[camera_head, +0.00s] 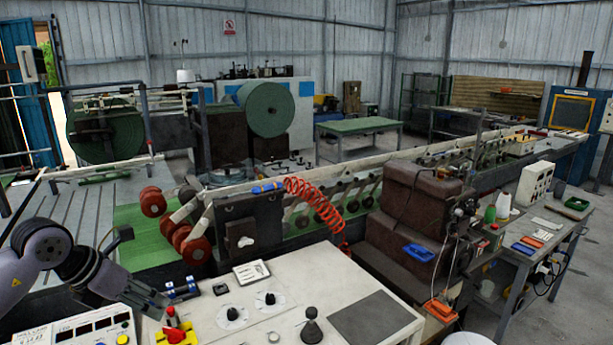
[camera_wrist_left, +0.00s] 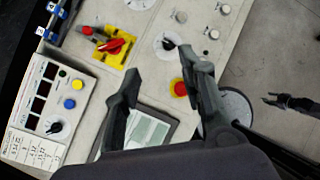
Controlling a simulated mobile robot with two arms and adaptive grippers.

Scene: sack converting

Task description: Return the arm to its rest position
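My left arm comes in at the lower left of the head view, and its gripper (camera_head: 158,303) hangs over the left part of the pale control console (camera_head: 285,295). In the left wrist view, the two dark fingers of my left gripper (camera_wrist_left: 160,68) stand apart with nothing between them. Below them lie the console top and a red round button (camera_wrist_left: 180,88). A dark two-pronged tip at the right of the wrist view looks like my right gripper (camera_wrist_left: 272,100); its small prongs look apart and empty. The head view does not show the right gripper.
A button panel (camera_head: 80,330) and a yellow block with a red switch (camera_head: 177,335) sit close to the left gripper. A black knob (camera_head: 311,325) stands up from the console. A long machine line runs behind it. Open floor (camera_head: 500,310) shows at right.

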